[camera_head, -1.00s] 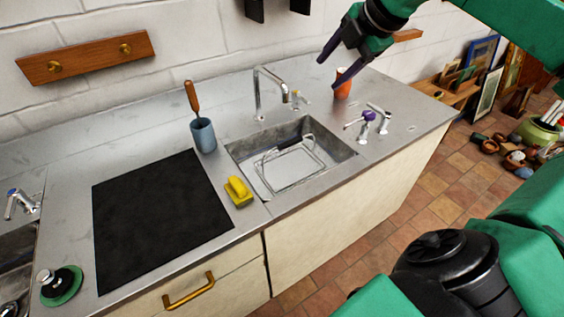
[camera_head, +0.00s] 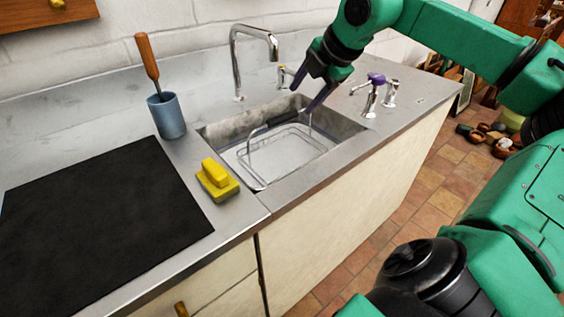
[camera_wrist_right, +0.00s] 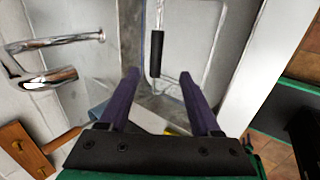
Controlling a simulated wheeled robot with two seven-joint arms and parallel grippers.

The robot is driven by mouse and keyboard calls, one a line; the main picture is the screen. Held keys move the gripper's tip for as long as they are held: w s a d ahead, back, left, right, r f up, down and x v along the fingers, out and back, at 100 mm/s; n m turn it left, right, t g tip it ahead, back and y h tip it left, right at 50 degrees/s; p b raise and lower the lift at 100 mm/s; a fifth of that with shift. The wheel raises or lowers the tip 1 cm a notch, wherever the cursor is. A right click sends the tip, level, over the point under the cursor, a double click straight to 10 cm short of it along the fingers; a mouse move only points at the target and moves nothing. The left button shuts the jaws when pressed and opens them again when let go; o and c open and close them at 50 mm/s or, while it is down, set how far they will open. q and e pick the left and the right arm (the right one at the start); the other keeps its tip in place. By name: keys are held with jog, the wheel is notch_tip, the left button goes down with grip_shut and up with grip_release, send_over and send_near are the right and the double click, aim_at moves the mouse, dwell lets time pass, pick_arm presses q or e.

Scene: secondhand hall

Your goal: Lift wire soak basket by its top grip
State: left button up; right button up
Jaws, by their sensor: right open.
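The wire soak basket (camera_head: 268,174) sits in the sink basin (camera_head: 347,130), its wire handle raised above it. In the right wrist view, the handle's black top grip (camera_wrist_right: 157,53) shows ahead of the fingertips, roughly centred between them. My right gripper (camera_head: 308,91) is open, with purple fingers pointing down over the back right part of the sink. It also shows in the right wrist view (camera_wrist_right: 160,74) with nothing between its fingers. I cannot tell the exact gap between fingers and grip. My left gripper is not in view.
A tap (camera_head: 236,62) stands behind the sink, and a purple-topped fixture (camera_head: 372,92) right of it. A blue cup with a wooden-handled brush (camera_head: 168,116) and a yellow sponge (camera_head: 217,180) stand left. A black mat (camera_head: 100,222) covers the left counter.

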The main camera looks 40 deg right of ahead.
aim_at(285, 115)
jog(key=p+x, duration=0.1)
jog(key=x, duration=0.6)
jog(key=shift+w, duration=0.2)
jog(key=shift+w+f+p, duration=0.15)
jog(key=shift+p, duration=0.3)
jog(key=p+x, duration=0.1)
jog(key=x, duration=0.3)
jog(key=shift+w+d+f, duration=0.1)
jog(key=shift+w+f, duration=0.1)
jog(key=shift+w, duration=0.1)
grip_shut()
jog(key=shift+r, duration=0.1)
